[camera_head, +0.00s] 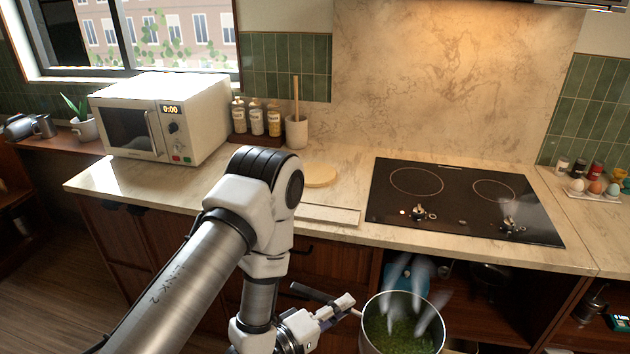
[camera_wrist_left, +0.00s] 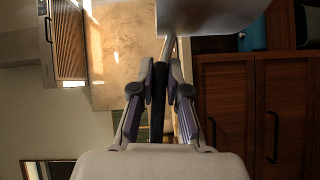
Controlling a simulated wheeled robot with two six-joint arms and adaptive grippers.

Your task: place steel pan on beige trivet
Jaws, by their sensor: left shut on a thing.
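The steel pan (camera_head: 366,334) holds green contents and gives off steam; it is low at the bottom of the head view, in front of the counter. My left gripper (camera_head: 340,306) is shut on the pan's dark handle, beside the pan. In the left wrist view, the pan's steel side (camera_wrist_left: 208,14) is beyond the fingertips, and the handle runs between the fingers of the left gripper (camera_wrist_left: 160,82). The beige trivet (camera_head: 321,175) is a flat round disc on the counter, left of the hob, partly behind my arm; nothing rests on it. My right gripper is out of view.
A black hob (camera_head: 455,205) is set in the counter (camera_head: 350,172). A pale rectangular strip (camera_head: 328,215) lies at the counter's front edge. A microwave (camera_head: 165,115), jars (camera_head: 257,122) and a utensil crock (camera_head: 297,132) stand behind. Eggs (camera_head: 595,188) sit at the right.

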